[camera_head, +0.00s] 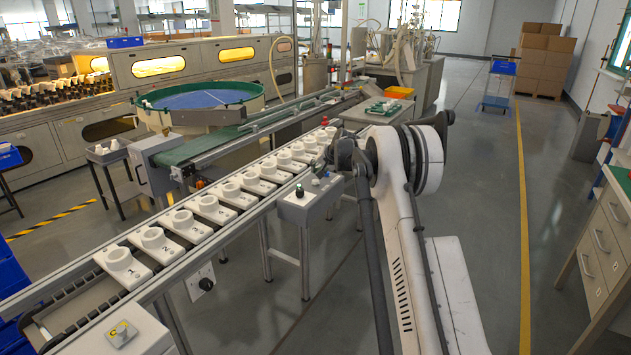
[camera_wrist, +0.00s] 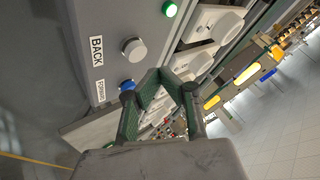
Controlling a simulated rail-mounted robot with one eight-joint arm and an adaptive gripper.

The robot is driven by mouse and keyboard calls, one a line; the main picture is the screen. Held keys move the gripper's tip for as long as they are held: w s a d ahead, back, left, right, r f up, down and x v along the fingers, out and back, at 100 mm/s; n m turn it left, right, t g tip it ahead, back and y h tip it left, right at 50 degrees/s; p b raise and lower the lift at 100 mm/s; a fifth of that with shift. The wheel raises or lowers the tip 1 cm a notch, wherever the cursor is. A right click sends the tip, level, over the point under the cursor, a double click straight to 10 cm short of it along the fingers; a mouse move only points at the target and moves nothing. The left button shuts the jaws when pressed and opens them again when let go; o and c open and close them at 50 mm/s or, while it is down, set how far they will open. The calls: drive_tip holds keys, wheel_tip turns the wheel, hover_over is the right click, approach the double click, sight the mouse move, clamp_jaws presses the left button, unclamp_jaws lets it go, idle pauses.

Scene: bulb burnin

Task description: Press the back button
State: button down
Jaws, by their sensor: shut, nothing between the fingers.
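The back button is a round silver-white button (camera_wrist: 134,49) beside a white BACK label (camera_wrist: 97,51) on a grey control panel in the wrist view. A blue button (camera_wrist: 127,85) sits beside the FORWARD label (camera_wrist: 101,91), partly behind my finger. My gripper (camera_wrist: 158,79) is shut and empty, its green fingers meeting in front of the panel edge, below and right of the back button in the picture. I see no contact with the button. In the head view, the grey control box (camera_head: 297,212) stands beside the conveyor, and my arm hides much of the gripper.
A green button or lamp (camera_wrist: 170,8) is above the back button in the wrist picture. A conveyor carries a row of numbered white socket holders (camera_head: 163,245) beside the box. A red knob (camera_head: 330,129) is farther along.

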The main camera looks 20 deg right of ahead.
sight(316, 181)
drive_tip(key=shift+r+p, duration=0.65)
drive_tip(key=shift+r, duration=1.15)
drive_tip(key=shift+r, duration=0.1)
drive_tip(key=s+a+r+n+g, duration=0.1)
drive_tip(key=s+a+r+n, duration=0.1)
drive_tip(key=s+a+r, duration=0.9)
drive_tip(key=s+a+r+n, duration=0.1)
drive_tip(key=s+a+r, duration=0.7)
drive_tip(key=s, duration=0.6)
drive_tip(key=s+a+n, duration=0.1)
drive_tip(key=s+a, duration=0.3)
drive_tip(key=s, duration=0.6)
drive_tip(key=s+a+n, duration=0.1)
drive_tip(key=s+a, duration=0.2)
drive_tip(key=s, duration=0.7)
drive_tip(key=s+a+f, duration=0.1)
drive_tip(key=s+f, duration=0.2)
drive_tip(key=s, duration=0.3)
drive_tip(key=s+a+f+n+h, duration=0.1)
drive_tip(key=s+f, duration=0.2)
drive_tip(key=s, duration=0.3)
drive_tip(key=s+a+f+n, duration=0.1)
drive_tip(key=s+f, duration=0.2)
drive_tip(key=s, duration=0.3)
drive_tip(key=shift+g, duration=0.4)
